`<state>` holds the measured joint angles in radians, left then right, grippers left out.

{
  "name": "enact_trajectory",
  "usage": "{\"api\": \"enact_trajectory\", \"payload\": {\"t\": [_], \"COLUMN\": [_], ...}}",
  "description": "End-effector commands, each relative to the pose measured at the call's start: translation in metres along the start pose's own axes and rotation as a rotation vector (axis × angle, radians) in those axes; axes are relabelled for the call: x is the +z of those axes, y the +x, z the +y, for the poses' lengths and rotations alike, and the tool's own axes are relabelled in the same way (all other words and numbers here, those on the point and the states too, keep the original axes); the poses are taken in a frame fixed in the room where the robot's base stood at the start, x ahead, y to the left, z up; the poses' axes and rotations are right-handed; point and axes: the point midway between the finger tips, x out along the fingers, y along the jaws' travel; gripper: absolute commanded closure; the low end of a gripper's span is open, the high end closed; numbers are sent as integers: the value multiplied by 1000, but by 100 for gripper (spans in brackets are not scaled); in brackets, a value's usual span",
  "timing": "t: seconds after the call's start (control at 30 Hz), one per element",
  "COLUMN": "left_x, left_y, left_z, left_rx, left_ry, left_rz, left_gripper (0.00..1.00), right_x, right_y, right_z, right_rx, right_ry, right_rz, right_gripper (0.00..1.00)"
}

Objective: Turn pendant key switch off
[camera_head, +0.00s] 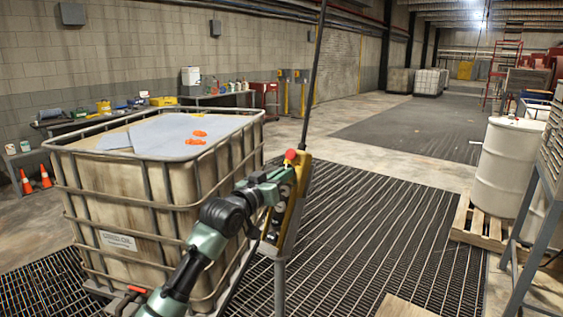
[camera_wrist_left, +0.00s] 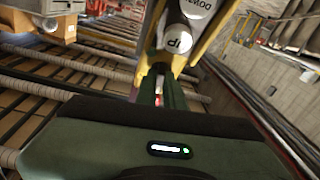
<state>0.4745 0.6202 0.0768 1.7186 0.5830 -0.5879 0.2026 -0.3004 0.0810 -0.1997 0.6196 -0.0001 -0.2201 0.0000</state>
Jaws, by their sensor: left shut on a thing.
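The yellow pendant (camera_head: 298,184) hangs upright from a black cable, with a red button on top and pale round buttons on its face. My left gripper (camera_head: 284,181) reaches its face from the left. In the left wrist view the pendant (camera_wrist_left: 208,52) is close, with two pale lettered buttons along it. The fingers of my left gripper (camera_wrist_left: 163,78) are together just below the nearer button, shut on the key switch. The key is mostly hidden between the fingers, so its turn position cannot be told. My right gripper is not in view.
A caged tank (camera_head: 170,190) with grey sheets and orange pieces on top stands just left of the pendant. A grey post (camera_head: 280,285) stands below the pendant. A white drum (camera_head: 507,165) on a pallet stands at the right. The grated floor (camera_head: 390,240) between is clear.

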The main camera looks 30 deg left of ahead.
Motion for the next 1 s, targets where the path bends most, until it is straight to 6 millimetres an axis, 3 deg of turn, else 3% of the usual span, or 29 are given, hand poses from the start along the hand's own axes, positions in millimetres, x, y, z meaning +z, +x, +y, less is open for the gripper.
{"api": "enact_trajectory", "payload": {"t": [0.03,0.1,0.4,1.0], "left_x": [-6,-6,-4,-1], "left_y": [0,1,1,1], "left_z": [4,4,5,5], "left_rx": [-17,-44,-132,-174], "left_ry": [-44,-93,-253,-326], "left_rz": [0,0,0,1], "left_gripper": [100,100,100,100], "right_x": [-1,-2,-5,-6], "right_y": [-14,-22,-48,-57], "right_z": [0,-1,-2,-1], "right_rx": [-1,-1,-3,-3], "right_ry": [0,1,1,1], "right_rz": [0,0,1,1], "right_gripper": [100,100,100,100]}}
